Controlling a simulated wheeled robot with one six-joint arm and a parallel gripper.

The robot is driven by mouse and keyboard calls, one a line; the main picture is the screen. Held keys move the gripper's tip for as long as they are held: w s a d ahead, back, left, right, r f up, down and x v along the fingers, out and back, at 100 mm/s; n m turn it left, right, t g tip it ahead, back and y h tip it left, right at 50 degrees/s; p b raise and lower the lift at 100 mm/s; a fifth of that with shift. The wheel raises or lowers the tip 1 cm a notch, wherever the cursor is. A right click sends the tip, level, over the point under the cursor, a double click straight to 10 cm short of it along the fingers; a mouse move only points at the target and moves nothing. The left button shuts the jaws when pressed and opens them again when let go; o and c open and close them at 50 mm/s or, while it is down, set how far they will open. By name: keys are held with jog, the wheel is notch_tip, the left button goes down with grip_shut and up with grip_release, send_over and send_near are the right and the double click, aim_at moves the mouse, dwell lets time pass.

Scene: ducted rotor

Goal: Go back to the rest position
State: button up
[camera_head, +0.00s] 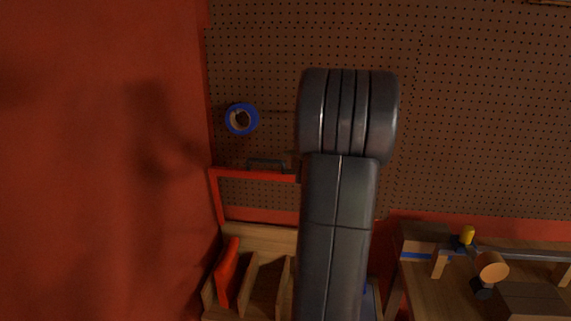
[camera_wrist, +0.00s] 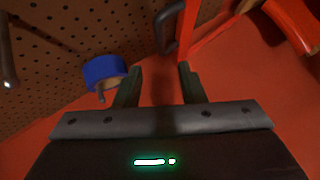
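My gripper (camera_wrist: 160,82) shows in the wrist view with its two dark fingers apart and nothing between them. Beyond the fingers is a red wall (camera_wrist: 225,85). In the head view my dark arm stands upright in the middle and hides my gripper.
A blue tape roll (camera_head: 241,119) hangs on the pegboard (camera_head: 480,110); in the wrist view it (camera_wrist: 104,71) is close to the left finger. A red frame (camera_head: 214,195) with a dark handle (camera_head: 266,164) is below. A wooden bench (camera_head: 430,290) with parts stands at right.

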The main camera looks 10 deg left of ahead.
aim_at(267, 161)
jog(key=shift+w+a, duration=0.1)
jog(key=p+x, duration=0.2)
jog(key=x, duration=1.1)
jog(key=shift+w+a+f, duration=0.1)
jog(key=shift+w+a, duration=0.1)
jog(key=shift+a, duration=0.1)
jog(key=shift+s, duration=0.15)
jog(key=shift+d, duration=0.1)
